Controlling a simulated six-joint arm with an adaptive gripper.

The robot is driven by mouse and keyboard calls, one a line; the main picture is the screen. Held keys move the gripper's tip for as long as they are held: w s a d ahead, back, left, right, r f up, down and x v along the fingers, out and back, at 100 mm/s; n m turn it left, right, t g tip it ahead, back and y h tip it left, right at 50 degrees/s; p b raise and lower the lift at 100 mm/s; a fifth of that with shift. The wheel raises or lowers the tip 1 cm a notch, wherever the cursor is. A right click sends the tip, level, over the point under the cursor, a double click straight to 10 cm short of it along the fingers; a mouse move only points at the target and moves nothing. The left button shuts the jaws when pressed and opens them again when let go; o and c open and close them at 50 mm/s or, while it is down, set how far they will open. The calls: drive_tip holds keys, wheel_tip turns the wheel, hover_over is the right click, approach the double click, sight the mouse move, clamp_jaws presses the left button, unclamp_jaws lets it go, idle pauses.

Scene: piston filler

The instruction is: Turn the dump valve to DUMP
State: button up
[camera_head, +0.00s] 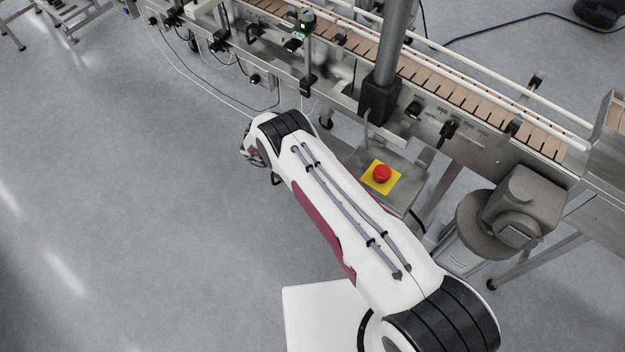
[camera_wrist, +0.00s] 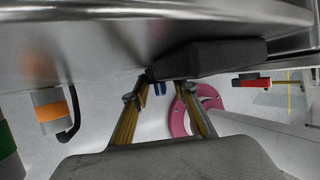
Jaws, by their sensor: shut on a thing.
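A dark grey bar-shaped handle (camera_wrist: 210,58), which looks like the dump valve's lever, lies roughly level under a shiny metal body (camera_wrist: 90,40) in the wrist view. My gripper (camera_wrist: 163,88) points at it with its yellowish fingers on either side of the handle's left part. The fingers are shut on the handle, though the contact itself is partly hidden. No DUMP marking is readable. In the head view my gripper (camera_head: 253,150) shows only in part at the far end of my arm, and the handle is not visible there.
A grey cylinder with an orange band (camera_wrist: 53,108) and a black lever hangs at the left of the wrist view. In the head view, a conveyor (camera_head: 480,95) runs along the back; a red emergency stop button (camera_head: 381,173) sits beside my arm. Open floor (camera_head: 130,200) lies left.

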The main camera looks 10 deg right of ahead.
drive_tip(key=shift+w, duration=0.1)
idle(0.6)
drive_tip(key=o, duration=1.1)
drive_tip(key=shift+a, duration=0.1)
drive_tip(key=shift+v, duration=6)
